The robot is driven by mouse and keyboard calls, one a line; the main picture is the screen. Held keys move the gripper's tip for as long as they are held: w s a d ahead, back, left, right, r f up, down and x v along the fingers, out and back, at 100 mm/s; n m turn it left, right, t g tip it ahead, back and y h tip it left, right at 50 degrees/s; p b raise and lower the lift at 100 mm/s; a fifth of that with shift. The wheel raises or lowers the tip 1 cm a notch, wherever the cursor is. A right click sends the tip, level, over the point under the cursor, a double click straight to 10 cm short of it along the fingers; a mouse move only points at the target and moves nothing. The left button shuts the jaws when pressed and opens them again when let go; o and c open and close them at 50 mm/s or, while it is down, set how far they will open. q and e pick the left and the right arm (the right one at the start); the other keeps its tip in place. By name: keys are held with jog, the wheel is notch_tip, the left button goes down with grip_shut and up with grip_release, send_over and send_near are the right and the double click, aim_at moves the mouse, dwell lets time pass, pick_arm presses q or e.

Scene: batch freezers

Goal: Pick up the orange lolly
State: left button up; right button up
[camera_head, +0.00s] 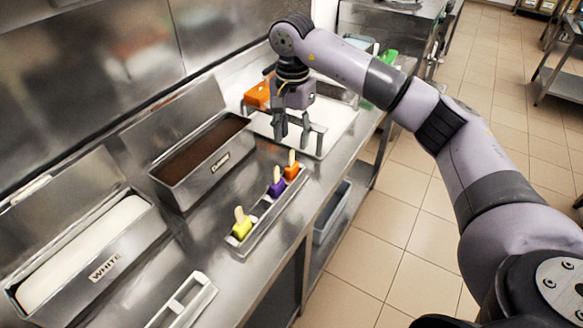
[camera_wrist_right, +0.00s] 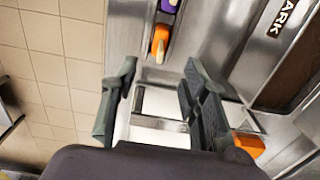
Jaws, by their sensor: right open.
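The orange lolly (camera_head: 291,170) stands in the far end of a narrow metal rack (camera_head: 262,231), its pale stick pointing up. In the right wrist view the orange lolly (camera_wrist_right: 160,42) is at the top, ahead of the fingers and apart from them. A purple lolly (camera_head: 276,188) and a yellow lolly (camera_head: 241,229) stand in the same rack. My right gripper (camera_head: 294,136) points down over the white tray, beyond the orange lolly. Its fingers (camera_wrist_right: 155,100) are open with nothing held between them. My left gripper is in neither view.
A white tray (camera_head: 340,132) with a metal frame lies beneath the gripper, with an orange block (camera_head: 257,95) at its left. A dark-filled tub (camera_head: 207,160) and a white-filled tub (camera_head: 85,255) stand left of the rack. An empty metal holder (camera_head: 184,302) is at the front.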

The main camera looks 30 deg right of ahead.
aim_at(292, 165)
notch_tip(292, 165, down, 4)
jog(key=shift+r+p, duration=0.25)
jog(key=shift+p, duration=0.2)
jog(key=f+p, duration=0.1)
jog(key=f, duration=0.1)
jog(key=f+p, duration=0.1)
jog(key=f, duration=0.1)
jog(key=shift+s+a+f, duration=0.15)
jog(key=shift+s, duration=0.05)
jog(key=shift+f, duration=0.35)
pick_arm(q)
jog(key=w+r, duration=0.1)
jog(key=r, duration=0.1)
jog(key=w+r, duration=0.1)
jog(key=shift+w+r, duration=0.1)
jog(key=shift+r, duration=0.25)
pick_arm(e)
jog(key=shift+c, duration=0.3)
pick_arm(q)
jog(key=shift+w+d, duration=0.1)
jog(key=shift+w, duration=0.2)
pick_arm(e)
grip_shut()
